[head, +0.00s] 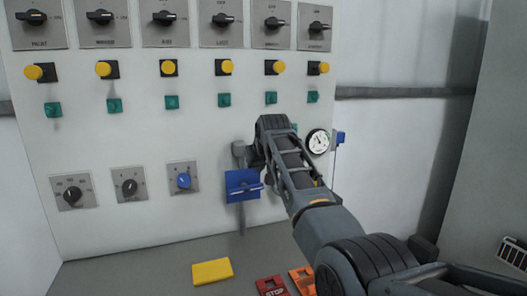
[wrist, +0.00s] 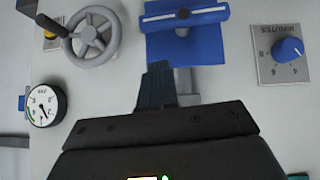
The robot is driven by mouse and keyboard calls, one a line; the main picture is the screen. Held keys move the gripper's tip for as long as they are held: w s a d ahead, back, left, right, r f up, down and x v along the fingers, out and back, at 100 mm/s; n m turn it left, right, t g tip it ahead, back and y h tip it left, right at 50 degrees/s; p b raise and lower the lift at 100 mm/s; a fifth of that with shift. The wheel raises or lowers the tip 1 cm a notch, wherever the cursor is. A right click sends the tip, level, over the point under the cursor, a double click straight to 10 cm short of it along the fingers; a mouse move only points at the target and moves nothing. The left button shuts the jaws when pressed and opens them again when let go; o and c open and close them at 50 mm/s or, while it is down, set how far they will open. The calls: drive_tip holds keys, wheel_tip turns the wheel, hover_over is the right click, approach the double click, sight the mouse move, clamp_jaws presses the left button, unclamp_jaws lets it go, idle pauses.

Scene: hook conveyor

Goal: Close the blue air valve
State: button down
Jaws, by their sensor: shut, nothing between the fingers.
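The blue air valve (head: 236,184) is on the pale panel's lower middle, left of my arm. In the wrist view its blue plate (wrist: 207,51) is at the top, with a flat blue handle (wrist: 187,14) bearing a white stripe. The handle lies crosswise to the grey vertical pipe (head: 242,215) in the head view. My gripper (wrist: 158,68) is shut and empty. Its fingertips appear at the plate's edge in the wrist view, apart from the handle. In the head view, the fingers are hidden or too small to make out beside my wrist.
A grey handwheel (wrist: 92,37) and a round gauge (head: 317,141) are near the valve. A blue minutes knob (head: 183,181) is left of it. Switches and buttons fill the panel above. A yellow block (head: 212,272) and a red stop tag (head: 271,286) lie below.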

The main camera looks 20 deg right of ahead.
drive_tip(key=b+v, duration=0.1)
drive_tip(key=v, duration=0.7)
drive_tip(key=shift+r, duration=0.1)
drive_tip(key=shift+s, duration=0.15)
